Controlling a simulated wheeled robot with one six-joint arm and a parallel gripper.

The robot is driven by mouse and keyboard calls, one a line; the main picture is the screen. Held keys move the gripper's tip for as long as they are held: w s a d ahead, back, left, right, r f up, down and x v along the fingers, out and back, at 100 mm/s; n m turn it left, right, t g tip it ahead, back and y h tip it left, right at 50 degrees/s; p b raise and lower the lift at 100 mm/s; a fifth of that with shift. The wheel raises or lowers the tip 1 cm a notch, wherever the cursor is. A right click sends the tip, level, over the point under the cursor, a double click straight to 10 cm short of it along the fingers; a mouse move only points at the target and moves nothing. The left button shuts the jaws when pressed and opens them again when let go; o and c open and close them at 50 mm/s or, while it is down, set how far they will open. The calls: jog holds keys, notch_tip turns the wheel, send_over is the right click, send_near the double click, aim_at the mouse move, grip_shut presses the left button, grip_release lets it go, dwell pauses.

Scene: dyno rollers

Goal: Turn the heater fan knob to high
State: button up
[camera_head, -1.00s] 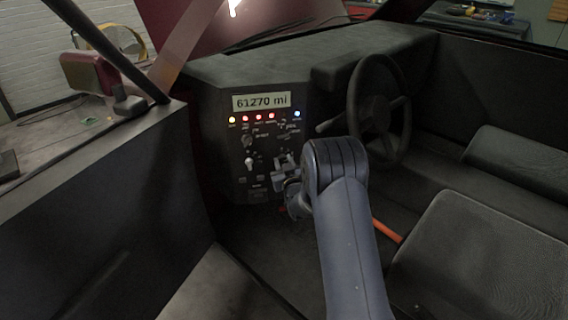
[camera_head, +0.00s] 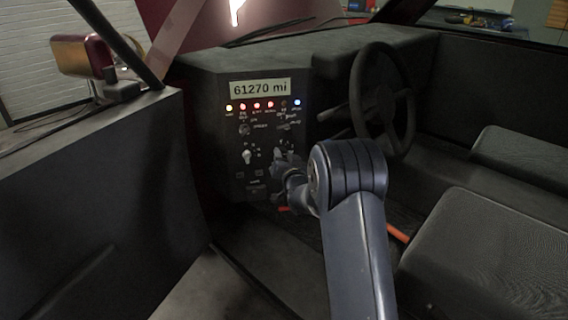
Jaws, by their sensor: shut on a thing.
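The dark dashboard panel (camera_head: 228,140) carries several small knobs and switches below the odometer display. A pale knob (camera_head: 247,156) stands clear at the lower left of the panel. A darker knob (camera_head: 244,130) is above it. My gripper (camera_head: 283,160) is at the lower right of the panel, to the right of the pale knob. It is shut on a control there, which its fingers and wrist mostly hide. The labels are too small to tell which knob is the heater fan knob or where it points.
The steering wheel (camera_head: 382,100) is close to the right of my arm. Seats (camera_head: 490,250) fill the right side. The door (camera_head: 100,190) stands at the left. The display (camera_head: 260,88) reads 61270 mi, with several lit lamps below it. An orange-red bar (camera_head: 398,233) lies beside the seat.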

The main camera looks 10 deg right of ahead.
jog(key=shift+m+b, duration=0.3)
jog(key=shift+m, duration=0.1)
jog(key=o, duration=1)
jog(key=shift+s, duration=0.1)
jog(key=s, duration=1)
jog(key=shift+s+d+f, duration=0.1)
jog(key=shift+s+d, duration=0.2)
jog(key=w, duration=1)
jog(key=shift+w+a, duration=0.3)
jog(key=shift+w, duration=0.1)
